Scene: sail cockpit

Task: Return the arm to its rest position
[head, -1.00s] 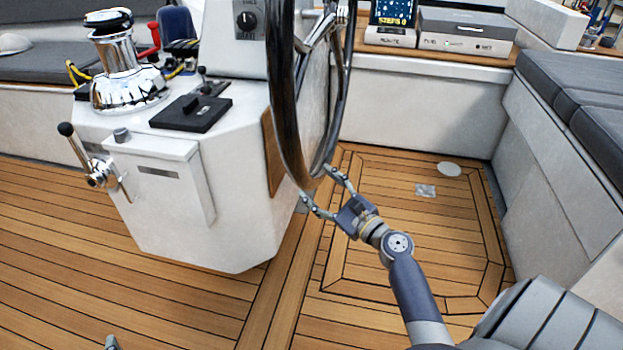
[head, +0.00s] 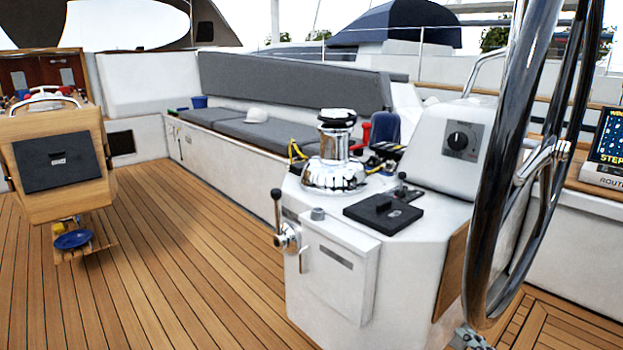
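A small grey patterned piece (head: 472,339) shows at the bottom edge in the head view, just below the steering wheel (head: 481,200). It may be part of my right arm or gripper, but too little shows to tell its fingers or whether they hold anything. I cannot tell whether it touches the wheel rim. My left gripper is out of the picture.
The white console (head: 415,245) carries a chrome winch (head: 335,160), a black hatch (head: 383,212) and a side lever (head: 280,225). A wooden cabinet (head: 75,190) stands left. Teak floor (head: 190,270) between them is clear. A cushioned bench (head: 265,132) lies behind.

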